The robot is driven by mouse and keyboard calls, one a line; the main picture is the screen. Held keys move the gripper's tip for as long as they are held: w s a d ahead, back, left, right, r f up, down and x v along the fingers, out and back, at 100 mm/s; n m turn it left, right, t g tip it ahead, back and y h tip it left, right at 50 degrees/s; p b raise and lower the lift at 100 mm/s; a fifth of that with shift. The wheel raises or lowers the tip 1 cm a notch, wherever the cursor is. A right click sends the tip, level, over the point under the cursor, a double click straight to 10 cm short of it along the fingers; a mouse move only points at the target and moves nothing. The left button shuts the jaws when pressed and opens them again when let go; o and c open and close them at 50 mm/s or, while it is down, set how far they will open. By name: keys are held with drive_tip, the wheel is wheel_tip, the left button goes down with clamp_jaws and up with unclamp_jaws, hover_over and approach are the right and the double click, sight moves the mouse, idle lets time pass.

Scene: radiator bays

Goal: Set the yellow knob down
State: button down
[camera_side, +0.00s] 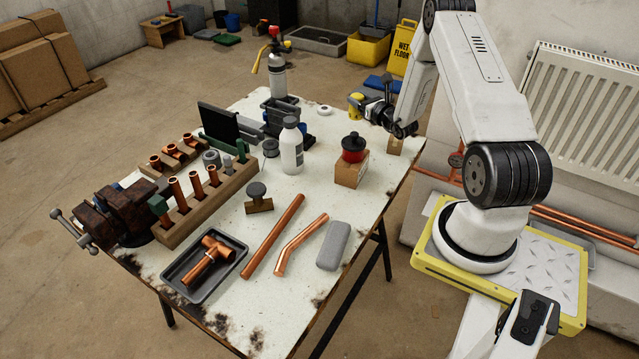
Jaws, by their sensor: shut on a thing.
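The yellow knob (355,99) is at the far right part of the white workbench, at the left end of my gripper (364,104). My gripper is shut on the knob and reaches in from the right. The fingers and dark wrist parts cover some of the knob. I cannot tell whether the knob's underside touches the bench.
A red and black knob (353,146) sits on a wooden block (349,172). Another wooden block (395,146) stands below my wrist. A white bottle (291,150), a white ring (325,110) and copper pipes (273,236) are on the bench. The radiator (585,110) is at right.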

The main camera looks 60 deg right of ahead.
sight(353, 117)
drive_tip(key=shift+w+d+f, duration=0.35)
drive_tip(key=shift+w+f, duration=0.05)
drive_tip(key=shift+f, duration=0.25)
drive_tip(key=shift+w+d+f, duration=0.3)
drive_tip(key=shift+w+f, duration=0.15)
drive_tip(key=shift+f, duration=0.15)
drive_tip(key=shift+w+d+f, duration=0.35)
drive_tip(key=shift+w+f, duration=0.05)
drive_tip(key=shift+f, duration=0.25)
drive_tip(key=shift+f, duration=0.1)
drive_tip(key=shift+w+d+f, duration=0.1)
drive_tip(key=shift+f, duration=0.75)
drive_tip(key=shift+w+d+f, duration=0.1)
drive_tip(key=shift+f, duration=0.75)
drive_tip(key=shift+f, duration=0.6)
drive_tip(key=shift+c, duration=0.4)
unclamp_jaws()
drive_tip(key=shift+r, duration=0.15)
